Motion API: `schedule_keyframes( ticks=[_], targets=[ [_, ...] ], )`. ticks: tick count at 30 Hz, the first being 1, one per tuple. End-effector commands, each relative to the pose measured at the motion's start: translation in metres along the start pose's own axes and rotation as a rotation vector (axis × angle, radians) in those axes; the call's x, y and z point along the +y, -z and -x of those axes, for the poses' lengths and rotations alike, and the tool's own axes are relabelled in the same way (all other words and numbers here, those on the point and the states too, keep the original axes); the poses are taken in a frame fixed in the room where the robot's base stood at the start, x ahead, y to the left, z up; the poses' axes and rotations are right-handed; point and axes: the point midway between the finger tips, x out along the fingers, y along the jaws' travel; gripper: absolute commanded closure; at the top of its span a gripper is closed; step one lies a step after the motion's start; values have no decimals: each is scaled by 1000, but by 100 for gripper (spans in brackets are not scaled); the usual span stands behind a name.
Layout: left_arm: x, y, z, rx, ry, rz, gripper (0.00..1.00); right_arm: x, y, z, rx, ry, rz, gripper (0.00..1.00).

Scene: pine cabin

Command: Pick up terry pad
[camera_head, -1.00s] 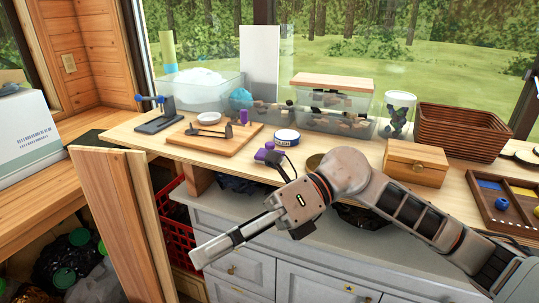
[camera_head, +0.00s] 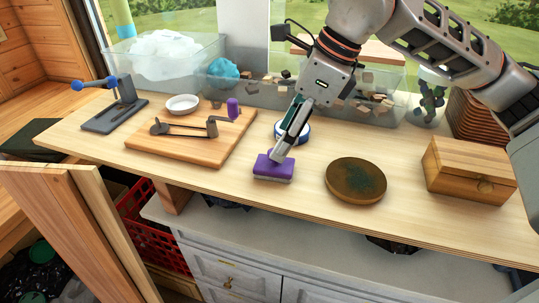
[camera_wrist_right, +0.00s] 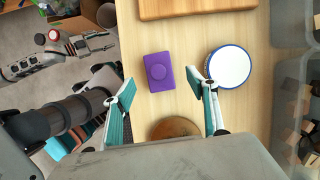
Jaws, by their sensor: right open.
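The terry pad appears to be the purple block with a pale underside (camera_head: 273,168), lying flat near the front edge of the wooden worktop. My right gripper (camera_head: 278,157) is just above and behind the pad in the head view. In the right wrist view the right gripper (camera_wrist_right: 162,84) is open, with nothing between its fingers. My left arm shows at the upper left there, its gripper (camera_wrist_right: 105,42) small and unclear, away from the worktop.
A round blue-and-white tin (camera_head: 303,133) stands close behind the pad, beside the right finger. A brown round disc (camera_head: 356,181) lies to the right, then a wooden box (camera_head: 469,170). A cutting board (camera_head: 180,150) with tools lies left. Clear bins (camera_head: 240,92) line the back.

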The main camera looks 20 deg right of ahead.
Motion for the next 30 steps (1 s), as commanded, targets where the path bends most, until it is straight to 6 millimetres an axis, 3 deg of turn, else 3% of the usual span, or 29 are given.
schedule_keyframes(
  ticks=[15, 26, 30],
  targets=[
    [0, 8, 4, 6, -1, 0, 60, 2, 6, -62, 0, -6, 0, 42],
    [-1, 12, 4, 14, 1, 0, 60, 1, 5, -72, -1, -3, 1, 42],
    [-1, 11, 4, 12, 1, 0, 60, 1, 6, -71, -1, -3, 1, 79]
  ],
)
